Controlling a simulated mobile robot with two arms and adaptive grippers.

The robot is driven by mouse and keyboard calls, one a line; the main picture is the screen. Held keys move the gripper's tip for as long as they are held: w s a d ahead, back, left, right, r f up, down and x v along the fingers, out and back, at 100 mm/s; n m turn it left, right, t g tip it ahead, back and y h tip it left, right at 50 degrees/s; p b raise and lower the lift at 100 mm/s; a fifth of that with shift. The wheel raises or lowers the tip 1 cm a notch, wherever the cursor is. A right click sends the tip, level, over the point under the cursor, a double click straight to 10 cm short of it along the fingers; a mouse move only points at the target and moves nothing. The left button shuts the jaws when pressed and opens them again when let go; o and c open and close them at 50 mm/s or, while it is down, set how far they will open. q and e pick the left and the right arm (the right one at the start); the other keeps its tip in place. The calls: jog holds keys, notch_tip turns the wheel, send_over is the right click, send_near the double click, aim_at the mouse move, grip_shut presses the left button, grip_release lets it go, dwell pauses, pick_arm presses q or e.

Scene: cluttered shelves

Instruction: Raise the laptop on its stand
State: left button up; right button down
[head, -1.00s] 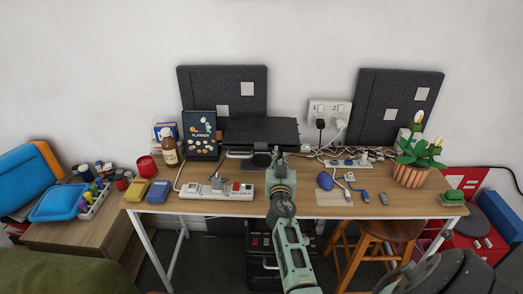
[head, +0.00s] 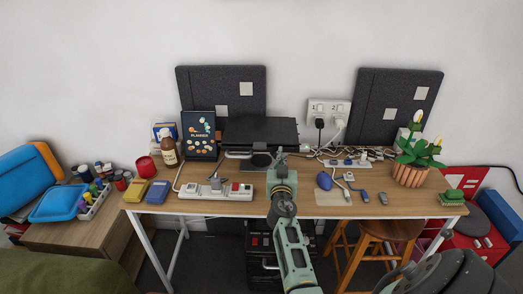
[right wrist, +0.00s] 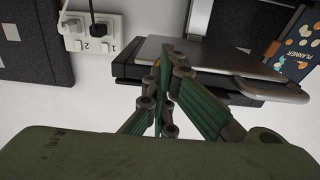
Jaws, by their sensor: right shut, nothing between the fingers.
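The closed dark laptop (head: 260,130) lies flat on its low stand at the back of the desk. A grey bar of the stand (head: 238,155) shows at its front left. In the right wrist view the laptop (right wrist: 200,55) appears as a grey slab, with the stand's metal bar (right wrist: 262,86) along its edge. My right gripper (head: 280,157) is shut and empty at the laptop's front edge, right of the middle. Its fingertips (right wrist: 170,58) overlap the laptop edge in the wrist view; I cannot tell whether they touch. My left gripper is not in view.
A planner (head: 198,134) and a bottle (head: 169,147) stand left of the laptop. A white power strip (head: 216,192) lies in front.

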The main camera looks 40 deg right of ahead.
jog(key=shift+w+a+r+p, duration=0.15)
jog(key=shift+a+r+p, duration=0.05)
jog(key=shift+r+p, duration=0.7)
jog(key=shift+w+a+r+p, duration=0.15)
jog(key=shift+a+r+p, duration=0.1)
jog(key=shift+r+p, duration=0.6)
jog(key=shift+w+a+r+p, duration=0.2)
jog(key=shift+r+p, duration=0.4)
jog(key=shift+r, duration=0.6)
jog(key=c, duration=2.2)
grip_release()
jog(key=shift+w+a+r, duration=0.1)
jog(key=shift+a, duration=0.25)
jog(key=shift+o, duration=0.2)
jog(key=shift+d, duration=0.15)
